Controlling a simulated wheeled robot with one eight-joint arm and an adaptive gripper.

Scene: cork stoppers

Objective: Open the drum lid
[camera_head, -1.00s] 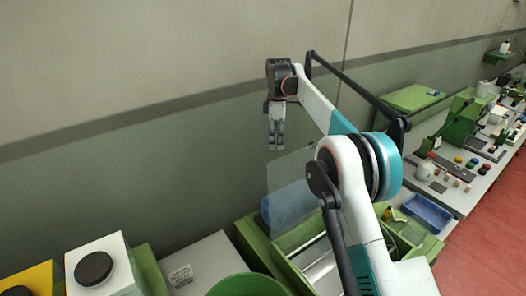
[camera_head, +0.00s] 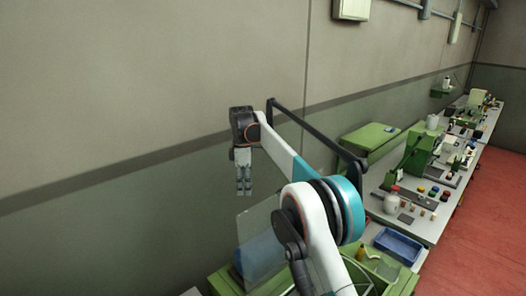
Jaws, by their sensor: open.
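My gripper (camera_head: 244,190) hangs pointing down from the end of my raised arm, in front of the wall at the picture's middle. It is open, with its fingers not far apart and nothing between them. Below it, a clear tilted panel (camera_head: 259,240) stands at a green machine (camera_head: 228,277); it may be the drum lid, but I cannot tell for sure. A gap shows between the fingertips and the panel. A bluish rounded shape shows through the panel. My arm hides part of the machine, and the bottom edge cuts it off.
A blue tray (camera_head: 398,246) lies on the bench to the right. Beyond it are a white bottle (camera_head: 391,203), small coloured caps, a green press (camera_head: 418,155) and a green box (camera_head: 370,138). The red floor (camera_head: 490,215) is clear at the right.

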